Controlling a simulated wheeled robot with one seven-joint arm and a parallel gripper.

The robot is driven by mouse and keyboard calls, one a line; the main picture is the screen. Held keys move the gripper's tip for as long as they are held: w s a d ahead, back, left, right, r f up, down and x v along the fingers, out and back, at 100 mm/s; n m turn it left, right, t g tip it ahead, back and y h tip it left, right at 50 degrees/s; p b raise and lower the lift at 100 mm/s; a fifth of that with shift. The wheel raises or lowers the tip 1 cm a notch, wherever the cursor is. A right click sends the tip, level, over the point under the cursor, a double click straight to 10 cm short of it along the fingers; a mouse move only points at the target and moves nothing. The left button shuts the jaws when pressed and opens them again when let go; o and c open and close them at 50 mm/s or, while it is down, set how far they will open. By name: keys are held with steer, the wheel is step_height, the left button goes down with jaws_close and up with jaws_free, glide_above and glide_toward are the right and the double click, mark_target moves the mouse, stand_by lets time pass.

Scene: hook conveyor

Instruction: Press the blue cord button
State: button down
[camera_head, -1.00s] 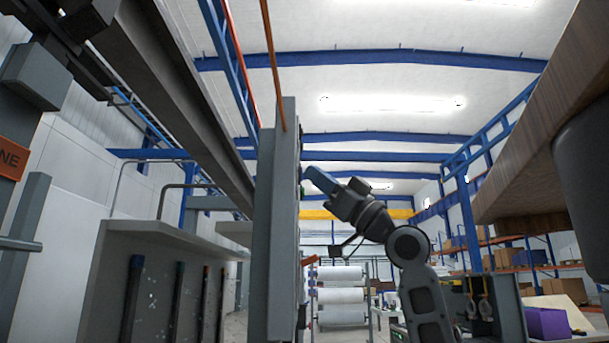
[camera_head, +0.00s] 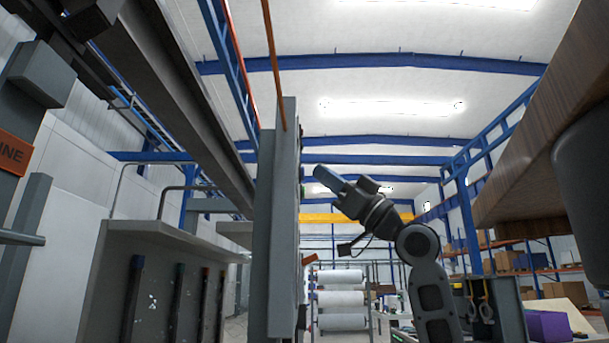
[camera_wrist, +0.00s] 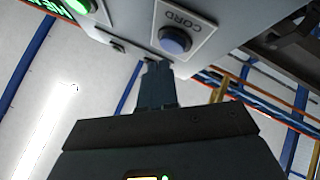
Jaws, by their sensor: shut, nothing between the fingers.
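The blue cord button (camera_wrist: 175,40) is a round blue button on a pale plate marked "CORD" in the wrist view. It sits on the grey panel, just above and right of my fingertips in that picture. My gripper (camera_wrist: 158,68) is shut and empty, its fingers pointing at the panel just below the button. I cannot tell whether the fingertips touch the panel. In the head view my gripper (camera_head: 320,172) is at the right side of the grey panel post (camera_head: 268,220), a small gap from it. The blue button itself is not distinguishable in the head view.
A green-lit button (camera_wrist: 78,5) marked with partly hidden letters is at the upper left of the wrist view. A wooden board (camera_head: 550,130) overhangs at the right of the head view. A rack of white rolls (camera_head: 340,298) stands behind.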

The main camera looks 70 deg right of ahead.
steer(key=shift+s+d+b, duration=0.3)
steer(key=shift+s+b, duration=0.1)
steer(key=shift+s, duration=0.35)
steer(key=shift+s+d+b, duration=0.35)
steer(key=shift+s, duration=0.45)
steer(key=shift+s+d+b, duration=0.3)
steer(key=shift+s+b, duration=0.1)
steer(key=shift+s, duration=0.35)
